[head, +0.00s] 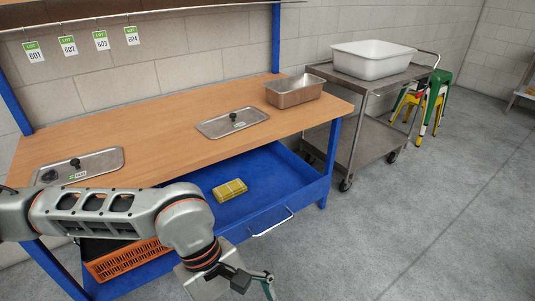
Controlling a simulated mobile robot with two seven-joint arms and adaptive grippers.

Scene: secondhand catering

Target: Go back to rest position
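My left arm reaches in from the left edge, in front of the workbench. Its gripper (256,285) hangs low at the bottom centre, over the floor beside the bench's front. The fingers are partly cut off by the bottom edge, so whether they are open or shut does not show. I see no object in the visible part. My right gripper is not in view.
The wooden workbench (165,133) holds two steel lids (232,122) (95,163) and a steel pan (294,90). Below are a blue drawer (285,185) with a yellow pack (229,190) and an orange crate (125,260). A steel trolley (370,150) carries a white tub (373,62). Right floor is clear.

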